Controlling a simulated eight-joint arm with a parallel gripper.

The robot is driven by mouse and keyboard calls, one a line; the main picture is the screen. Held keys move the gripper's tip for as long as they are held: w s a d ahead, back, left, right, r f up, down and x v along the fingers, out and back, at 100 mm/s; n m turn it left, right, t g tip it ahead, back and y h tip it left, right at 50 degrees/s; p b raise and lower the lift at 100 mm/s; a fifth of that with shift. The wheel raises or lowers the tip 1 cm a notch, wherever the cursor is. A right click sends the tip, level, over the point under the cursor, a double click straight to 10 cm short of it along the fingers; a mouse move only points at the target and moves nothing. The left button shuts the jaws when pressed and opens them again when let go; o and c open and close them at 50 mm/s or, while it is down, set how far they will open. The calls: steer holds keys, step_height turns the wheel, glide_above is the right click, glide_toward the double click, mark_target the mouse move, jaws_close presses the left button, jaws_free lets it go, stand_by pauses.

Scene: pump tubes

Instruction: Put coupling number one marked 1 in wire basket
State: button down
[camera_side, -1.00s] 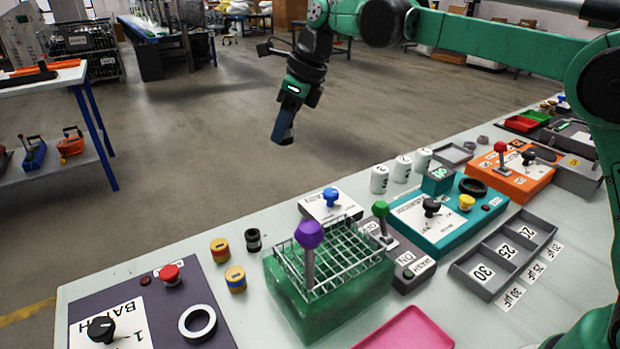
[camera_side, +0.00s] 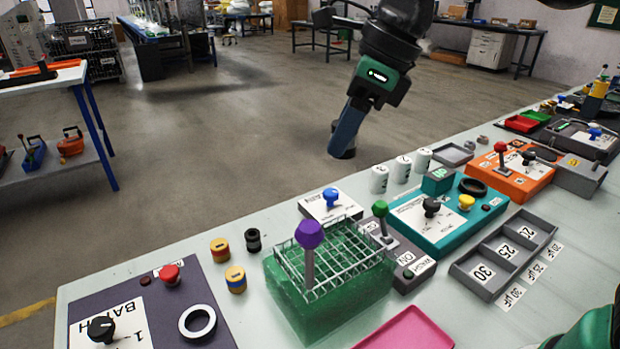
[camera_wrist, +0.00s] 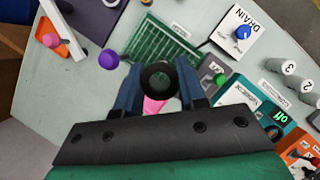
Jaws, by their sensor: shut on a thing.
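My gripper (camera_side: 343,148) is shut on a dark, hollow, round piece (camera_wrist: 158,76), seen end-on between the fingers in the wrist view. Only its dark lower end (camera_side: 341,154) shows at the fingertips in the side view. I can see no number on it, so I cannot tell if it is coupling 1. The wire basket (camera_side: 345,262) is a metal grid over a green block, at the table's middle front in the side view. It also shows in the wrist view (camera_wrist: 160,44), beyond the fingers. My gripper is well above the table, behind the basket in the side view.
A purple-knobbed lever (camera_side: 308,235) rises at the basket's front left. A green-knobbed lever (camera_side: 380,209) stands right of it. White numbered cylinders (camera_side: 380,180) stand behind. Banded yellow pieces (camera_side: 235,279) and a black piece (camera_side: 253,240) stand left. A pink tray (camera_side: 405,332) lies in front.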

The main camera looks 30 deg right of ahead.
mark_target(327, 254)
step_height(327, 254, down, 16)
steer(key=shift+f, duration=0.2)
stand_by(0.4)
steer(key=c, duration=0.5)
jaws_free()
steer(key=shift+f, duration=0.15)
steer(key=v, duration=1.2)
steer(key=d+f+n+t+h, duration=0.1)
steer(key=d+f+n+t, duration=0.1)
steer(key=n, duration=1.1)
steer(key=s+d+f+n+t+h, duration=0.1)
steer(key=d+f+n, duration=0.3)
steer(key=n, duration=1)
steer(key=shift+d+t+h, duration=0.25)
steer(key=shift+t+h, duration=0.25)
steer(key=shift+h, duration=0.1)
